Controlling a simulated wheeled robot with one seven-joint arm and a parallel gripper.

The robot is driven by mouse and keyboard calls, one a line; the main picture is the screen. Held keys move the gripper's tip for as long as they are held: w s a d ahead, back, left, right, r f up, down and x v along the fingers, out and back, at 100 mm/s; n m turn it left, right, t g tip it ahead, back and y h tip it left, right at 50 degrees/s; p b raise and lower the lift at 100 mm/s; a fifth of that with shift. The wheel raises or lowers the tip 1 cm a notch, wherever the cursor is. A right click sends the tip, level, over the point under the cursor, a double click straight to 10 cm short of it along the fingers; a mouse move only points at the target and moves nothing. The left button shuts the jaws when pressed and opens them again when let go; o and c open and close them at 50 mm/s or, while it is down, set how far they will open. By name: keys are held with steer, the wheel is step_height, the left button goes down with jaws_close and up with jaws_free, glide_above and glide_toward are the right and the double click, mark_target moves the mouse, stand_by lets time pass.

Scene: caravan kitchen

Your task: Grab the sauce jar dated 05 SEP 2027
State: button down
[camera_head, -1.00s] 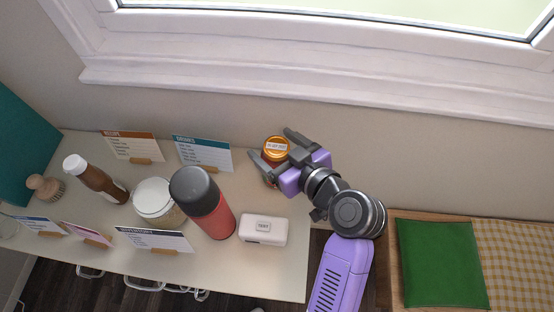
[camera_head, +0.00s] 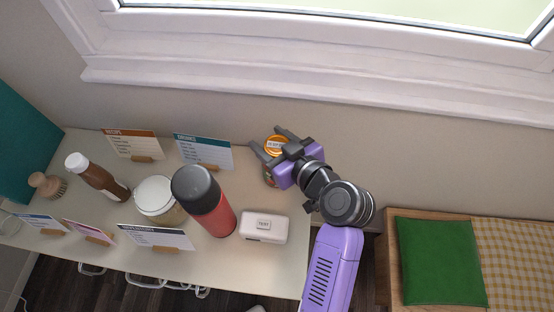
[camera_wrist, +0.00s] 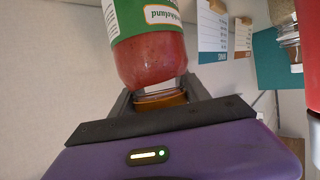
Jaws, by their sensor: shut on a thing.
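A sauce jar (camera_head: 275,148) with an orange lid stands near the back right of the counter, close to the wall. A pale date label is on the lid, but I cannot read it for certain. In the wrist view the jar (camera_wrist: 150,58) shows red sauce, a green and white label and its orange lid, appearing upside down. My gripper (camera_head: 267,139) reaches in from the right with one dark finger on each side of the jar. In the wrist view my gripper (camera_wrist: 158,97) is shut on it near the lid. I cannot tell whether the jar is lifted.
A red flask (camera_head: 212,210) with a dark cap and a small white box (camera_head: 264,227) stand in front. A pale-lidded jar (camera_head: 156,198), a brown bottle (camera_head: 102,183) and several cards, including a drinks card (camera_head: 204,153), stand left. The window sill (camera_head: 300,98) is behind.

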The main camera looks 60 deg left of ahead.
steer(key=shift+r, duration=0.25)
